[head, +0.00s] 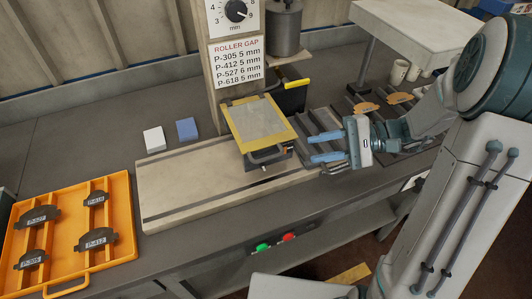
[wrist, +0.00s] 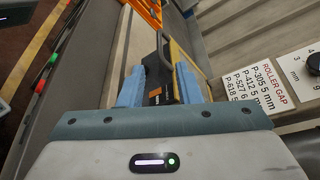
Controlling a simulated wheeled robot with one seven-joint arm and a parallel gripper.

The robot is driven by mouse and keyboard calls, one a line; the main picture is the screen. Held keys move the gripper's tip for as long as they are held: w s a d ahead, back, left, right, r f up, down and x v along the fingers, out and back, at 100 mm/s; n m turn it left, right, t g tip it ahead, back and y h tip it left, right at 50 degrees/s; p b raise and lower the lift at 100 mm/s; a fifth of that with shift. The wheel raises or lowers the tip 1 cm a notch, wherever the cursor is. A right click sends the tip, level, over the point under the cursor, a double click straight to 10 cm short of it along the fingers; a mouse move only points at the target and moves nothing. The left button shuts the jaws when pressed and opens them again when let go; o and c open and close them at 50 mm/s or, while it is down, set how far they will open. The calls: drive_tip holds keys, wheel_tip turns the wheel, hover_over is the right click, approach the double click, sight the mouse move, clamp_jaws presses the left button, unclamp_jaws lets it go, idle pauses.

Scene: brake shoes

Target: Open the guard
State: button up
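The guard (head: 258,120) is a yellow frame around a clear, greyish panel, lying closed-looking over a dark housing on the pale bench plate. A dark bar handle (head: 268,157) is on its front edge. My gripper (head: 311,149) is just right of the guard, its two blue fingers pointing left towards the handle end. The fingers are apart with nothing held between them. In the wrist view, my gripper (wrist: 160,72) is open, and the grey handle loop (wrist: 162,48) shows beyond and between the fingertips. Contact is not visible.
An orange tray (head: 68,240) with several labelled dark shoes is at left. A post with a roller gap sign (head: 237,64) stands behind the guard. Green and red buttons (head: 275,242) are on the bench front.

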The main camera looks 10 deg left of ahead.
sight(273, 158)
drive_tip(key=p+x, duration=0.2)
drive_tip(key=x, duration=1)
drive_tip(key=shift+s, duration=0.2)
